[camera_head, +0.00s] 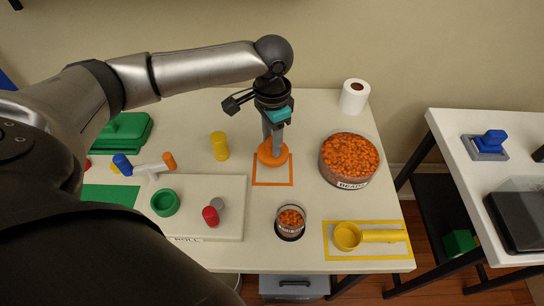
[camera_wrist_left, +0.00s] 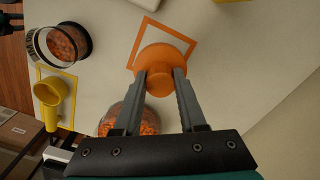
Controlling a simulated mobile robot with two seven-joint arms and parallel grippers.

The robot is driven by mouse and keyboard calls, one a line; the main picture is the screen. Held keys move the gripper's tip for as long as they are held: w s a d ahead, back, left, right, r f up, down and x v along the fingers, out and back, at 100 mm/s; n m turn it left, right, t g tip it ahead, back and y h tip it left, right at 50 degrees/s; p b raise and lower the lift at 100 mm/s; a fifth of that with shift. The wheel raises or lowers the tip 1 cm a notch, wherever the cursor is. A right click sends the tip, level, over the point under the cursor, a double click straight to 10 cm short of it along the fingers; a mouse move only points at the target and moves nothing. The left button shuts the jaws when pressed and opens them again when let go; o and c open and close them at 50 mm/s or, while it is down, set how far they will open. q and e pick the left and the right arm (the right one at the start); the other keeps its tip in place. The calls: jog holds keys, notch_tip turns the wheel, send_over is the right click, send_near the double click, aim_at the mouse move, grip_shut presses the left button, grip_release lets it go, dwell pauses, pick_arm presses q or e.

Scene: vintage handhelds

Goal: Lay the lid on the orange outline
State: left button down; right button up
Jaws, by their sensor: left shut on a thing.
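The lid (camera_head: 273,154) is a round orange disc with a knob. My left gripper (camera_head: 273,138) points down from above and is shut on the knob. The orange outline (camera_head: 272,184) is a square drawn on the white table. In the head view the lid covers the outline's far part. In the left wrist view the lid (camera_wrist_left: 155,56) overlaps one side of the outline (camera_wrist_left: 182,35), and the fingers (camera_wrist_left: 160,82) close around the knob. I cannot tell whether the lid touches the table. My right gripper is not in view.
A large bowl of orange beads (camera_head: 350,160) stands right of the outline. A small bead jar (camera_head: 290,222) and a yellow scoop (camera_head: 348,236) are nearer. A yellow cylinder (camera_head: 220,146) stands to the left, with a white board (camera_head: 215,225) below it. A paper roll (camera_head: 354,97) stands at the back.

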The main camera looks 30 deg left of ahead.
pick_arm(q)
notch_tip(320, 180, down, 5)
jog(key=shift+f+b, duration=0.2)
jog(key=shift+b, duration=0.6)
jog(key=shift+f, duration=0.15)
jog(key=shift+f, duration=0.1)
jog(key=shift+c, duration=2.4)
grip_release()
notch_tip(320, 180, up, 12)
jog(key=p, duration=0.3)
jog(key=shift+p, duration=0.3)
